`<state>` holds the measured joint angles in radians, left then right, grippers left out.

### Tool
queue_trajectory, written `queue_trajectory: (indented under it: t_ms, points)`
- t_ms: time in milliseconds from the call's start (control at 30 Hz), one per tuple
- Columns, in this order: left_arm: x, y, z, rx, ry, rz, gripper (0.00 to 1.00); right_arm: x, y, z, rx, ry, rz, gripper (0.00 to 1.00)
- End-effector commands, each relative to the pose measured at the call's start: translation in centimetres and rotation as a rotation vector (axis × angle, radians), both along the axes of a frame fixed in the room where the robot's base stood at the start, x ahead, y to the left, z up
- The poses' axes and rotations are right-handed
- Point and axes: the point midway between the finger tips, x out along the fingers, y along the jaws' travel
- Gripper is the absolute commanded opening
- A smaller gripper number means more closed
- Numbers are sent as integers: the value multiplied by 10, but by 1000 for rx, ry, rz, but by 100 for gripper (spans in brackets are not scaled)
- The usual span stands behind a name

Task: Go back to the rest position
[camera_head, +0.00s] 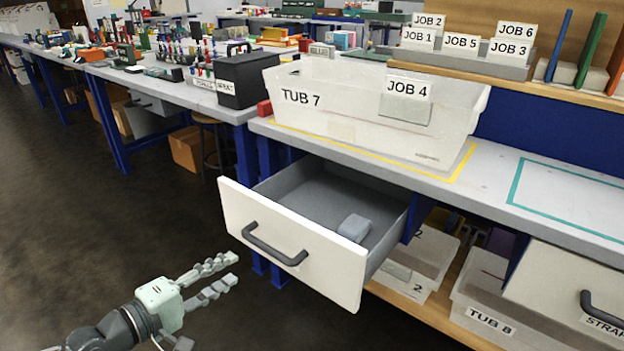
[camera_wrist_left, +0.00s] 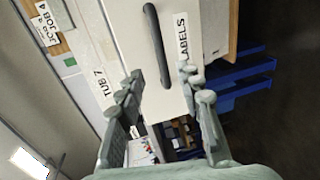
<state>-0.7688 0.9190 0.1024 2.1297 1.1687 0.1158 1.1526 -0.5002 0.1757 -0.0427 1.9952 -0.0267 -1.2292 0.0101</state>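My left gripper (camera_head: 234,270) is low at the left in the head view. Its fingers are spread with nothing between them, and it is apart from the drawer. A white-fronted drawer (camera_head: 292,245) stands pulled out under the bench, with a dark handle (camera_head: 274,246) and a grey-blue block (camera_head: 354,228) inside. In the left wrist view the open fingers (camera_wrist_left: 160,73) point toward a drawer front with a dark handle (camera_wrist_left: 157,45) and a label reading LABELS (camera_wrist_left: 183,40). The fingers do not grip the handle. My right gripper is in neither view.
A clear bin marked TUB 7 and JOB 4 (camera_head: 360,130) stands on the bench (camera_head: 490,180) above the drawer. TUB 8 (camera_head: 489,318) is on the lower shelf. A second drawer (camera_head: 570,290) is at the right. Dark floor (camera_head: 110,220) left of the drawer is clear.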

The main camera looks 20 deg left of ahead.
Motion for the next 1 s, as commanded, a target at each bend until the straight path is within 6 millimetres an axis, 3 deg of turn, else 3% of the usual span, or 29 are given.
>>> queue_trajectory:
  t_ms: [67,167,267,400,500,600,800,1000]
  points:
    - [-1,-1,-2,12,2,-3,36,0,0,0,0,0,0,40]
    - [-6,-6,-22,118,22,-35,36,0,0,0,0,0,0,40]
    - [-20,-17,-68,364,75,-118,36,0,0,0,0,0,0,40]
    - [-50,-30,-154,824,216,-319,36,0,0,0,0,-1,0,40]
    - [-76,-34,-204,1104,344,-496,36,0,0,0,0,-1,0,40]
    - [-100,-36,-234,1296,467,-668,36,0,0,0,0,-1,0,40]
    - [-130,-37,-254,1459,611,-877,36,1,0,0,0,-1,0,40]
    - [-133,-36,-255,1475,626,-903,36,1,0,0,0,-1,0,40]
